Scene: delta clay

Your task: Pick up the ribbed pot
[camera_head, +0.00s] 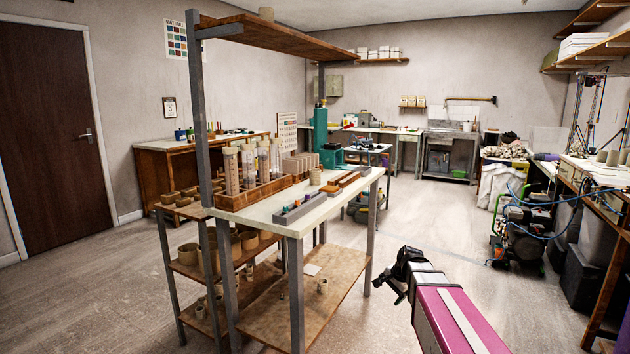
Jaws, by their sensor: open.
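My gripper (386,290) is at the lower middle right, black, at the end of my magenta arm link. It is open and empty, in the air to the right of the bench's legs. Ribs are too small to make out on any pot. A small beige pot (315,177) stands on the pale bench top, up and left of my gripper. Several grey-beige pots (612,158) stand on the right-hand bench.
The pale bench (285,218) has metal legs and an overhead shelf (285,33). A wooden rack (250,192) of tall tubes and a grey tray (300,208) stand on it. A compressor (520,225) with blue hoses is at right. The middle floor (450,235) is clear.

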